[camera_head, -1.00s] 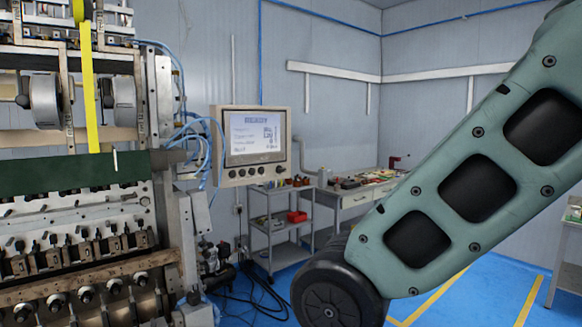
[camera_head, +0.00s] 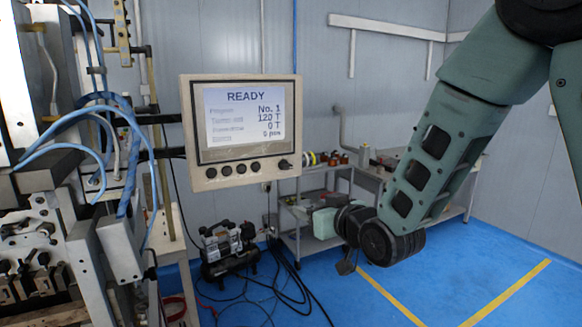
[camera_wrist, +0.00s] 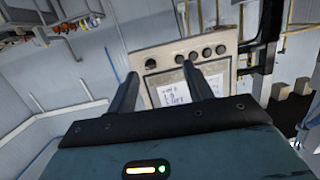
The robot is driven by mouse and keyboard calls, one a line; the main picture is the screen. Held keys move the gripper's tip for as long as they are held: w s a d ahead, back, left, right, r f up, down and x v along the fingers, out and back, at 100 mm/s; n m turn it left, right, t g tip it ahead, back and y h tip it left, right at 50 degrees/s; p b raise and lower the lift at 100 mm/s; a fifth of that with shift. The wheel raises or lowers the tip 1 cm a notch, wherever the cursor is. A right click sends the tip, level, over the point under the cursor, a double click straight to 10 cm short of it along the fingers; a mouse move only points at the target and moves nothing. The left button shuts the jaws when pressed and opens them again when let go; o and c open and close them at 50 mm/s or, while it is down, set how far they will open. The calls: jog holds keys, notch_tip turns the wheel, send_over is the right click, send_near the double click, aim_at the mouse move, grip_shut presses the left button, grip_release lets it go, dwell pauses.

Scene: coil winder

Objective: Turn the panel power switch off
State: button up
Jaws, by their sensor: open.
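The control panel (camera_head: 240,131) is a beige box whose lit screen reads READY. A row of round black controls runs below the screen. The rightmost, a larger black knob (camera_head: 285,164), looks like the power switch; its pointing direction is too small to tell. In the wrist view the panel (camera_wrist: 163,60) appears upside down, with that knob (camera_wrist: 151,61) at its left end. My gripper (camera_wrist: 160,69) is open and empty, its two fingers pointing towards the panel, apparently apart from it. In the head view my arm's end is low, right of the panel; its fingers are hard to make out.
The coil winder (camera_head: 40,230) with blue hoses stands at the left. A small compressor (camera_head: 226,248) and loose black cables lie on the floor below the panel. A grey shelf cart (camera_head: 300,240) stands behind my arm. Blue floor at right is clear.

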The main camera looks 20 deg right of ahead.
jog(key=w+d+r+t, duration=0.2)
jog(key=d+r, duration=0.1)
jog(key=p, duration=0.9)
send_near(288, 168)
jog(key=shift+m, duration=0.3)
jog(key=x, duration=0.7)
jog(key=shift+w+r, duration=0.1)
jog(key=shift+w, duration=0.3)
jog(key=shift+w+a, duration=0.1)
jog(key=shift+w, duration=0.3)
jog(key=c, duration=1)
